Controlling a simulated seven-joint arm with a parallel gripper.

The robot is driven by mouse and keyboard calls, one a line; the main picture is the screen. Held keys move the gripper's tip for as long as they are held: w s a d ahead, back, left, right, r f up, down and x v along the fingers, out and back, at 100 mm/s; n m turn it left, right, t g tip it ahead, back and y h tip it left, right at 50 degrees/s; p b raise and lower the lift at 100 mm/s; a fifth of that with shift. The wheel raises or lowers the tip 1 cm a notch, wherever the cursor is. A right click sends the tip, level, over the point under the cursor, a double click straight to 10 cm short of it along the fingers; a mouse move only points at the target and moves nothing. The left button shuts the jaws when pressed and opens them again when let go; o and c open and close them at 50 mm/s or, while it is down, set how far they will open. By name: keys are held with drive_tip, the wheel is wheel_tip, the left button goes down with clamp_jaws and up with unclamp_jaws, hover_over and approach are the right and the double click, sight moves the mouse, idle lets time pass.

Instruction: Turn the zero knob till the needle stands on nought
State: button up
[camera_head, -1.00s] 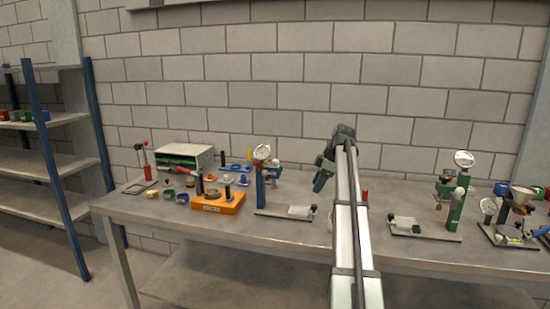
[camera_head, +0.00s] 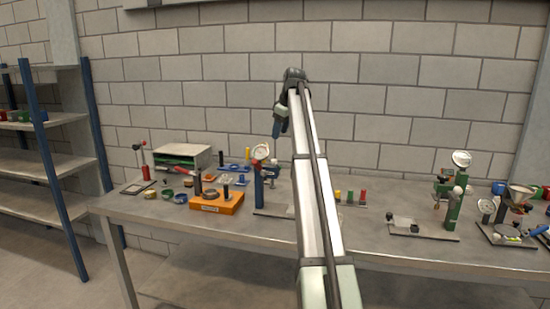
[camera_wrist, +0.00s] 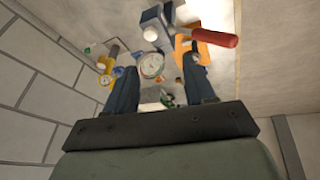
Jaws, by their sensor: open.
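A round white dial (camera_head: 261,152) stands at the top of a blue stand (camera_head: 259,188) left of the middle of the bench. Another white dial (camera_head: 461,158) is on a green stand (camera_head: 454,208) at the right. My gripper (camera_head: 279,130) is above the bench, pointing down, a little right of and above the blue stand's dial. In the wrist view my gripper (camera_wrist: 163,66) is open and empty, with a white dial (camera_wrist: 151,65) seen between its fingers, some way beyond them. The needle's reading and the zero knob are too small to tell.
An orange base (camera_head: 217,203) with dark posts is left of the blue stand. A green and white rack (camera_head: 184,156) stands behind it. Several small coloured pegs (camera_head: 350,196) are right of my arm. My arm hides part of the bench.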

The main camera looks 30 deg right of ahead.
drive_tip(key=m, duration=0.6)
approach(274, 160)
drive_tip(key=shift+h, duration=0.3)
drive_tip(key=x, duration=0.8)
drive_tip(key=shift+a, duration=0.25)
drive_tip(key=shift+c, duration=0.4)
clamp_jaws()
